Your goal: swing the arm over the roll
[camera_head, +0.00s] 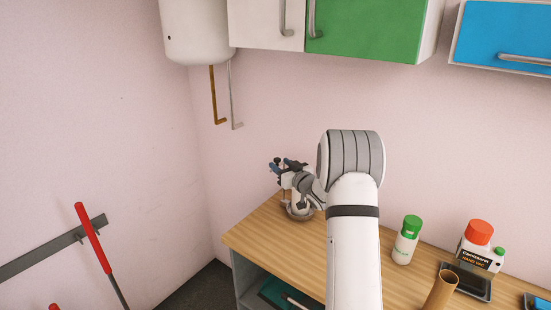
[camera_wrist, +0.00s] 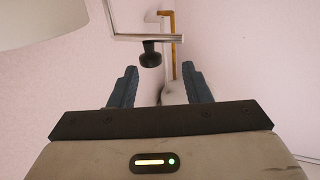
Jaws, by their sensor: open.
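A brown cardboard roll (camera_head: 441,291) stands upright and slightly tilted in the picture on the wooden worktop at the lower right of the head view; its lower end is cut off by the frame. My gripper (camera_head: 284,163) is far to the left of the roll, beyond my raised arm, above the back left part of the worktop. Its two dark blue fingers are apart with nothing held between them, as the wrist view (camera_wrist: 160,74) also shows. The roll is not in the wrist view.
A green-capped bottle (camera_head: 406,240), an orange-capped container (camera_head: 480,247) and a dark tray (camera_head: 466,281) stand around the roll on the worktop (camera_head: 262,238). A white water heater (camera_head: 194,30) with pipes hangs above left. Green (camera_head: 366,30) and blue (camera_head: 505,35) cupboards hang above.

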